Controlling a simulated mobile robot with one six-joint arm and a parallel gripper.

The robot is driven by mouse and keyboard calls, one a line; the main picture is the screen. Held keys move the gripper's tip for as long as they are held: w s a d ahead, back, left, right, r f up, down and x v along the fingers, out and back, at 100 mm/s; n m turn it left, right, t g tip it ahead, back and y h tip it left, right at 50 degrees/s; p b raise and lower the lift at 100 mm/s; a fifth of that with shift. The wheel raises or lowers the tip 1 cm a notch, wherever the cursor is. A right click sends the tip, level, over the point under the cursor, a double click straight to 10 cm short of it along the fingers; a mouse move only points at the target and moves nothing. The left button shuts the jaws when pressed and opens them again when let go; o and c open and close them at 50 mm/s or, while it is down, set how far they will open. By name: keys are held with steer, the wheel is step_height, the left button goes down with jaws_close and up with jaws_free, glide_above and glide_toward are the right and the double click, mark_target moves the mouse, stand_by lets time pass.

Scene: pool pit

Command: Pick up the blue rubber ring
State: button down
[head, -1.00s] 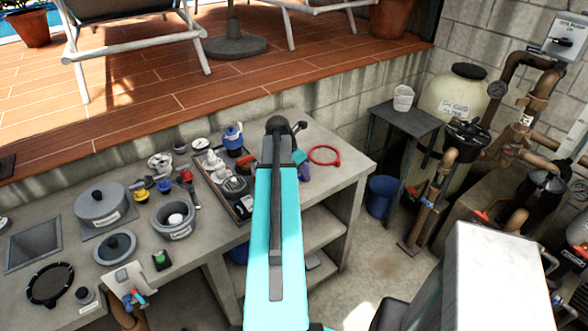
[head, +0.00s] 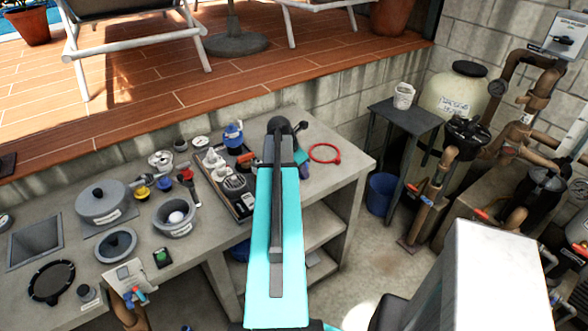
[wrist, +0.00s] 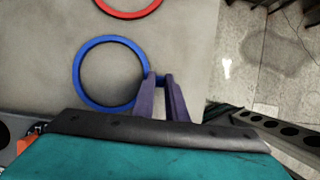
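The blue rubber ring (wrist: 78,85) lies flat on the grey counter in the wrist view. My gripper (wrist: 160,77) is at the ring's right side, with its two purple fingers pointing at the edge. A small blue piece on the ring's outer edge shows between the fingertips. A narrow gap shows between the fingers; whether they press on the piece cannot be seen. In the head view my arm hides the blue ring, and only a bit of purple finger (head: 305,172) shows.
A red ring (head: 312,159) lies on the counter beyond the blue one. A dark tray (head: 246,212) with small items is left of my arm, and pots stand farther left. The counter (head: 345,172) is bare right of the red ring.

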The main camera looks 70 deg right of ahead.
stand_by(0.4)
steer(key=shift+r+b, duration=0.95)
steer(key=shift+r, duration=0.6)
steer(key=s+a+r+b, duration=0.2)
steer(key=s+a+b, duration=0.2)
steer(key=s, duration=1)
steer(key=a, duration=0.3)
steer(key=shift+a+b, duration=0.3)
steer(key=shift+a, duration=0.05)
